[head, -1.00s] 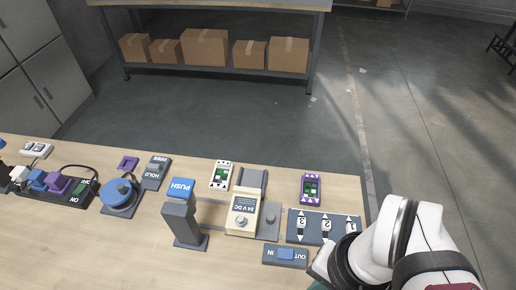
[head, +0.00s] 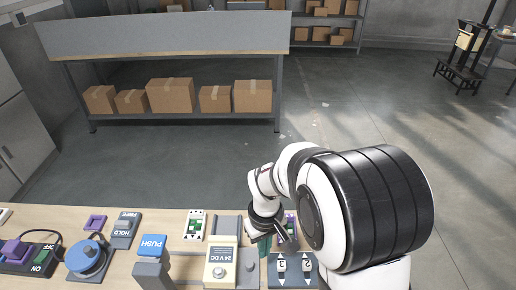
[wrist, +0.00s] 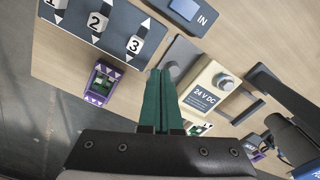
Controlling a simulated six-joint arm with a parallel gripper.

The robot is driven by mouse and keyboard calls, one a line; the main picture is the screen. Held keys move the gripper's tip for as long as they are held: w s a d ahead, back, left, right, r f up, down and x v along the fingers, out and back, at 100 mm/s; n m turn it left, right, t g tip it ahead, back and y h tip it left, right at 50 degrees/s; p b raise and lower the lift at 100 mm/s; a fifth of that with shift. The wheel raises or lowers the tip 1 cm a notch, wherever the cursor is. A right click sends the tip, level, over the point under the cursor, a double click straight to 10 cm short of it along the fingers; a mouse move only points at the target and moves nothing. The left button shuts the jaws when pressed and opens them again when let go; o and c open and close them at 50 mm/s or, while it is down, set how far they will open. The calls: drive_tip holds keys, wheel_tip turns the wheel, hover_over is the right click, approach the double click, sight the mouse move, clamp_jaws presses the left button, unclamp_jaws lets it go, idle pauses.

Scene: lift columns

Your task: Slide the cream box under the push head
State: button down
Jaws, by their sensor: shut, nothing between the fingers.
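The cream box (head: 221,265), marked 24 V DC and with a round knob on its face, sits on a grey plate at the front middle. It also shows in the wrist view (wrist: 208,90). The push head (head: 153,245), a blue block marked PUSH on a dark grey post, stands left of the box with a gap between. My gripper (head: 264,244) has green fingers, just right of the box's far end in the head view. In the wrist view the fingers (wrist: 162,74) are together and empty, beside the box and above the plate. I cannot tell whether they touch it.
A panel with numbered switches (head: 291,270) lies right of the box. A purple device (wrist: 101,83) sits near the table edge, partly hidden by my arm in the head view. A white-and-green device (head: 195,225) stands behind. A blue reel (head: 86,256) and HOLD switch (head: 124,231) are farther left.

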sight(211, 259)
drive_tip(key=shift+n, duration=0.3)
drive_tip(key=shift+w+a+f, duration=0.1)
drive_tip(key=shift+w+f, duration=0.05)
drive_tip(key=shift+f, duration=1.25)
drive_tip(key=shift+w+a+f, duration=0.1)
drive_tip(key=shift+f, duration=1.25)
drive_tip(key=shift+w+a+f, duration=0.1)
drive_tip(key=shift+w+f, duration=0.05)
drive_tip(key=shift+f, duration=1.25)
drive_tip(key=shift+a+f, duration=0.1)
drive_tip(key=shift+a, duration=6.55)
drive_tip(key=shift+d, duration=0.3)
drive_tip(key=shift+r, duration=3.05)
